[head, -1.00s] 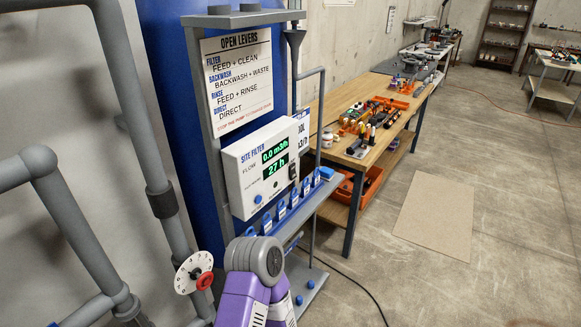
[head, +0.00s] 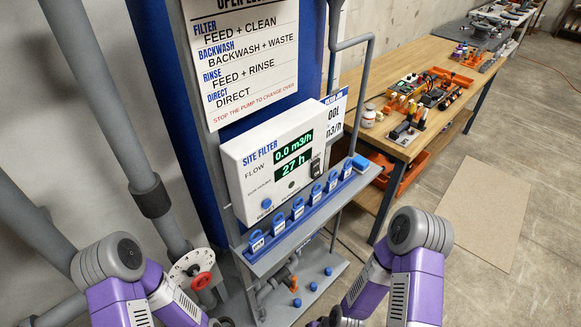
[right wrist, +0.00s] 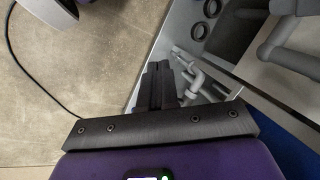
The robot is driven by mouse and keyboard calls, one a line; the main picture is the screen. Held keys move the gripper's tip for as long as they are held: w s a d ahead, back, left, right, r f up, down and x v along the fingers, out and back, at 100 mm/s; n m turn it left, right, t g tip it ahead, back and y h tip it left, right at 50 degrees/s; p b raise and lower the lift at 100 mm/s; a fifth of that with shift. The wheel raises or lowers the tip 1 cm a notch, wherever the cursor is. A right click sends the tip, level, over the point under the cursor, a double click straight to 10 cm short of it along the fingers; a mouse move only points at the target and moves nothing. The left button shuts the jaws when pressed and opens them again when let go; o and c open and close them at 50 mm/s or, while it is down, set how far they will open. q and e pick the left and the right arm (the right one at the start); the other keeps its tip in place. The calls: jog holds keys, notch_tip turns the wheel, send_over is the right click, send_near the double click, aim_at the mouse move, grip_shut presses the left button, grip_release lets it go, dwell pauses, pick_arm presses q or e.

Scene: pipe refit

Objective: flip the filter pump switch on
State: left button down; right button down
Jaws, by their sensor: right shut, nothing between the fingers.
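The white site filter box (head: 275,160) hangs on the grey stand in the head view. Its green displays read 0.0 m3/h and 27 h. A black switch (head: 316,166) sits at the right end of its face; I cannot tell which way it is set. A blue button (head: 267,204) is at its lower left. In the right wrist view my right gripper (right wrist: 157,82) has its dark fingers together and empty, with grey pipes beyond them. In the head view both forearms reach below the box, and the left gripper's fingers are not seen.
A red knob on a white dial (head: 202,281) is at lower left, beside grey pipes (head: 150,190). A wooden workbench (head: 440,125) with parts stands at right.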

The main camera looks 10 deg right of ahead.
aim_at(317, 175)
jog(key=shift+d+r, duration=0.1)
jog(key=w+d+r+n+t+p, duration=0.2)
jog(key=w+d+r+n+t, duration=0.25)
jog(key=w+r, duration=0.4)
jog(key=w+d+r+n+t+p, duration=0.2)
jog(key=w+d+r+n+t, duration=0.2)
jog(key=w+r+n, duration=0.35)
jog(key=d+r+n+t+y+p, duration=0.1)
jog(key=d+r+n+t+y, duration=0.1)
jog(key=r+n, duration=0.6)
jog(key=w+d+r+n+t+y+p, duration=0.1)
jog(key=d+r+n+y, duration=0.3)
jog(key=r, duration=1.2)
jog(key=n+t+p, duration=0.1)
jog(key=n, duration=0.3)
jog(key=shift+r, duration=0.2)
jog(key=shift+w, duration=0.15)
jog(key=x, duration=1.4)
jog(key=shift+r+b, duration=0.1)
jog(key=shift+b, duration=0.25)
